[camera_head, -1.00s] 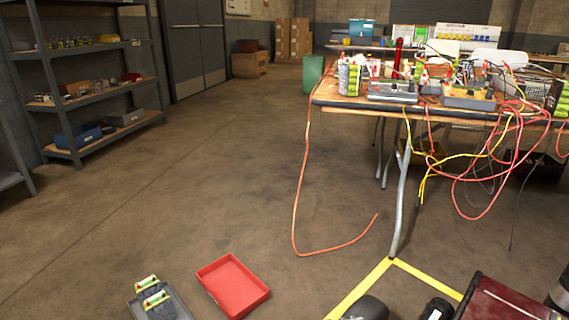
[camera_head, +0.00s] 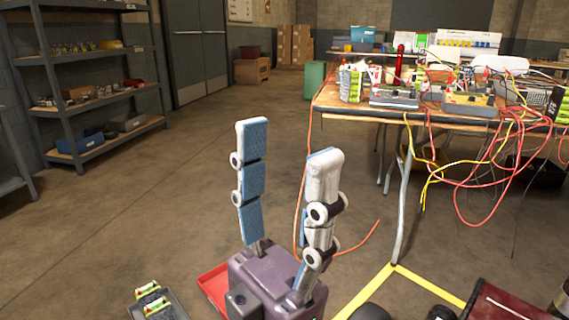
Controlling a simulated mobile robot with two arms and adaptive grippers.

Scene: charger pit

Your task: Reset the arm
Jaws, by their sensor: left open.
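My left gripper (camera_head: 288,150) stands upright in the lower middle of the head view, its two fingers pointing up. The fingers are apart with blue pads facing inward, and nothing is between them. Its purple-grey body (camera_head: 272,282) covers most of a red tray (camera_head: 213,287) on the floor. My right gripper does not show clearly in this view.
A workbench (camera_head: 335,105) with chargers, batteries and tangled red and yellow cables stands at the right. An orange cable hangs to the floor. A grey tray (camera_head: 176,308) with green-labelled items lies at the lower left. Metal shelves (camera_head: 88,92) stand at the left. The middle floor is clear.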

